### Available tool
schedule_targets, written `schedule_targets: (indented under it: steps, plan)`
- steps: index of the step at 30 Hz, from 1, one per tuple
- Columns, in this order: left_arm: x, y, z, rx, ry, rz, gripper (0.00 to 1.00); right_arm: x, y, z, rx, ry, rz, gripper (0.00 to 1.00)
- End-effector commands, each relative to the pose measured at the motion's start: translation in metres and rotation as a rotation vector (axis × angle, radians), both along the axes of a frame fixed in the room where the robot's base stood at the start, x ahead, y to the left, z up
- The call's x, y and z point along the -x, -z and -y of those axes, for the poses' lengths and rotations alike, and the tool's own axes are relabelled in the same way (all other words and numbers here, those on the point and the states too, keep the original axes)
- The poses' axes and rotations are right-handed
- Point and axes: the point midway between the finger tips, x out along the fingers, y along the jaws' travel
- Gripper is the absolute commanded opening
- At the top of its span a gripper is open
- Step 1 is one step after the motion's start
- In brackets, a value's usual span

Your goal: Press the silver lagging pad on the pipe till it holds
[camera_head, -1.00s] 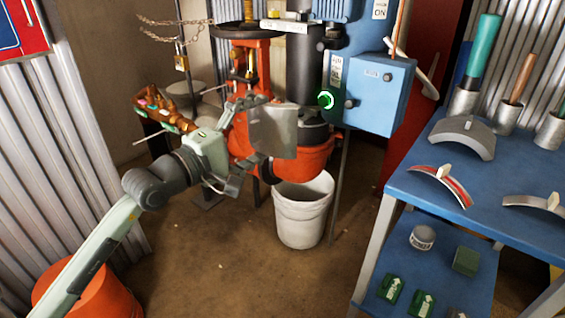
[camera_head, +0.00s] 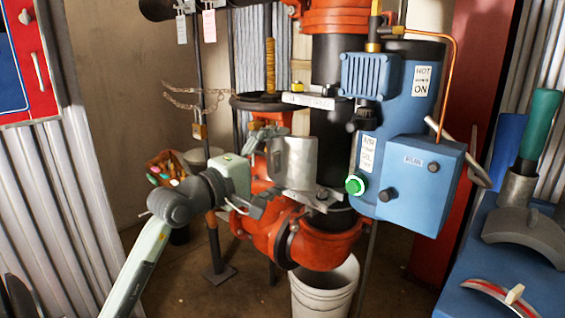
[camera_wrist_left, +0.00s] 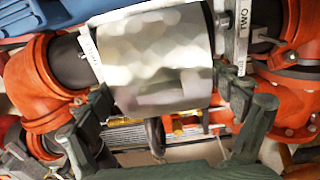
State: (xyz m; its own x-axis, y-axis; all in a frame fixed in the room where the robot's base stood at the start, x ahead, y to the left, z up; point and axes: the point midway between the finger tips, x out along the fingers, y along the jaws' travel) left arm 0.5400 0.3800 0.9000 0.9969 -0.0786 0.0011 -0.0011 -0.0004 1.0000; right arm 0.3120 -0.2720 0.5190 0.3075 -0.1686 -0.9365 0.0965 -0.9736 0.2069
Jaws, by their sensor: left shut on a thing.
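The silver lagging pad (camera_head: 296,158), a curved shiny sheet, stands upright in front of the dark vertical pipe (camera_head: 334,58) between its orange couplings. In the left wrist view the pad (camera_wrist_left: 165,60) fills the upper middle, with the dark pipe (camera_wrist_left: 70,60) showing beside it. My left gripper (camera_head: 258,176) is at the pad's left side, shut on it; its fingers (camera_wrist_left: 165,115) show either side of the pad's lower part. I cannot tell whether the pad's whole inner face touches the pipe. My right gripper is out of view.
An orange elbow (camera_head: 325,250) is below, over a white bucket (camera_head: 322,290).

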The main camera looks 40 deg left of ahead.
Motion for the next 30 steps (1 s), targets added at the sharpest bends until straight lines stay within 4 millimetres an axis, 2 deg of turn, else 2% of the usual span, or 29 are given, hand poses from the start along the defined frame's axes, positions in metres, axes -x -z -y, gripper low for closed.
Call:
schedule_targets:
  steps: [6,8,10,30]
  plan:
    - [0.0,0.001,0.0,-0.002,0.0,0.001,0.67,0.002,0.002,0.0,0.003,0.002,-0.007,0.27]
    - [0.0,0.002,0.0,-0.001,0.0,0.001,0.67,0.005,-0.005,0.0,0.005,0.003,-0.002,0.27]
    - [-0.007,-0.001,0.001,0.001,0.001,0.002,0.67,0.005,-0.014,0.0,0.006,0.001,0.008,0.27]
    - [-0.074,0.0,0.006,-0.001,0.0,0.001,0.67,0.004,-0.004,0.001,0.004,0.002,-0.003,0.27]
